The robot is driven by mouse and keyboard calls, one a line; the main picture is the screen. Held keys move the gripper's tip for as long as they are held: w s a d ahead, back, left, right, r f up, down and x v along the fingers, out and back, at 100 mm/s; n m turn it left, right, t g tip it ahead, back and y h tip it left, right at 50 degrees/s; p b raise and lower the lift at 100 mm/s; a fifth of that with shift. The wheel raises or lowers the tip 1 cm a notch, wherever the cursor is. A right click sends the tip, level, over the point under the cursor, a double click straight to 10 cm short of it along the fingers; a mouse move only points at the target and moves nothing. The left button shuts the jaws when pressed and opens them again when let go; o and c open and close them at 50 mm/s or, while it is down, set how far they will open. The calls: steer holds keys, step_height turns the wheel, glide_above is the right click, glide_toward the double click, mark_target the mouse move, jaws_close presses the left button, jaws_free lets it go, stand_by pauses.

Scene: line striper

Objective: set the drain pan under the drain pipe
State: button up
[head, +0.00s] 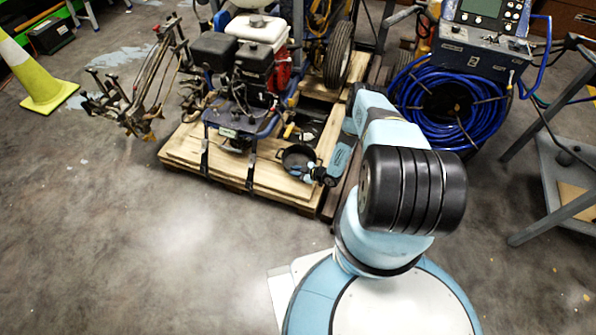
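A small round black drain pan (297,157) is at the front right of the wooden pallet, open side up. My gripper (311,172) is at the pan's right front rim, seeming to touch it. It is too small here to tell whether its fingers are open or closed on the rim. The line striper's engine (252,60) stands on the pallet behind and left of the pan. I cannot make out the drain pipe clearly among the dark parts below the engine. Whether the pan rests on the boards or is held just above them is unclear.
The wooden pallet (184,152) has dark straps over its front. A machine with a blue hose coil (450,100) stands at the right, beside a grey metal stand (560,165). A yellow cone (42,80) is at far left. The floor in front of the pallet is clear.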

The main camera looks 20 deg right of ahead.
steer(key=o, duration=0.3)
steer(key=v, duration=1.2)
